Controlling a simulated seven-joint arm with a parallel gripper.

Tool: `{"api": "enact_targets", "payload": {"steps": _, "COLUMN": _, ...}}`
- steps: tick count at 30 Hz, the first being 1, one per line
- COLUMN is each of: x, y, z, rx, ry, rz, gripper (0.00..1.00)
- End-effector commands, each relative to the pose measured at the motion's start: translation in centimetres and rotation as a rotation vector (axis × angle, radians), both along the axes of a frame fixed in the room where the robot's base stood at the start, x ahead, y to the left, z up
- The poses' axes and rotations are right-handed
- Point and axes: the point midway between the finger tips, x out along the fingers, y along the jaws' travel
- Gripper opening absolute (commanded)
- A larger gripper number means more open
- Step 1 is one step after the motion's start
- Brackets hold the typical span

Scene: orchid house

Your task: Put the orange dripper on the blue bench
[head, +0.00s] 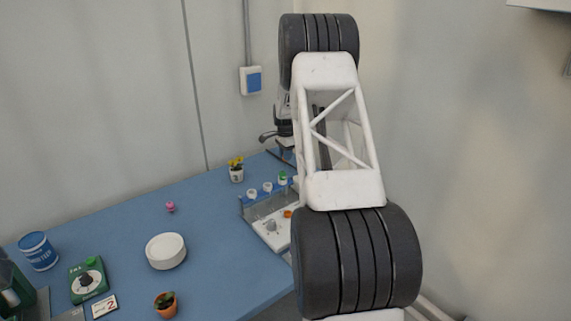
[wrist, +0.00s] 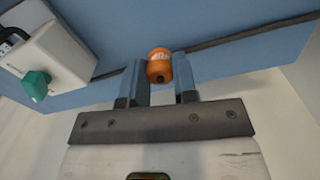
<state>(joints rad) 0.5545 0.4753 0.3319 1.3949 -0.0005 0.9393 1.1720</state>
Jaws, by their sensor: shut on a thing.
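The orange dripper (wrist: 159,66), a small rounded orange piece with white marking, sits between the two fingers of my gripper (wrist: 160,82) in the wrist view. The fingers are shut on it. The blue bench (head: 216,220) fills the lower left of the head view. Its blue surface also shows behind the dripper in the wrist view (wrist: 225,30). I cannot tell how high the dripper is above it. In the head view my arm blocks the right end of the bench, and I cannot make out the fingertips.
On the bench stand a rack with capped vials (head: 250,214), a yellow-flowered pot (head: 236,176), white plates (head: 166,251), a pink item (head: 170,207), a blue tin (head: 38,252), a green box (head: 80,289) and a terracotta pot (head: 166,309). The bench's middle has clear room.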

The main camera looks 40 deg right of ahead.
Motion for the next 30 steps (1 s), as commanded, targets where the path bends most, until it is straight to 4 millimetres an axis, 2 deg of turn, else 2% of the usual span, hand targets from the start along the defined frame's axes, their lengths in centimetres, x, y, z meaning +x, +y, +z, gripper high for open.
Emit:
{"api": "enact_targets", "payload": {"steps": 11, "x": 0.0, "y": 0.0, "z": -4.2, "rx": 0.001, "ry": 0.002, "rz": 0.0, "gripper": 0.05}}
{"api": "enact_targets", "payload": {"steps": 27, "x": 0.0, "y": 0.0, "z": -4.8, "rx": 0.0, "ry": 0.001, "rz": 0.0, "gripper": 0.05}}
{"api": "enact_targets", "payload": {"steps": 28, "x": 0.0, "y": 0.0, "z": -4.8, "rx": 0.0, "ry": 0.0, "rz": 0.0, "gripper": 0.31}}
{"api": "enact_targets", "payload": {"steps": 30, "x": 0.0, "y": 0.0, "z": -4.7, "rx": 0.0, "ry": 0.001, "rz": 0.0, "gripper": 0.42}}
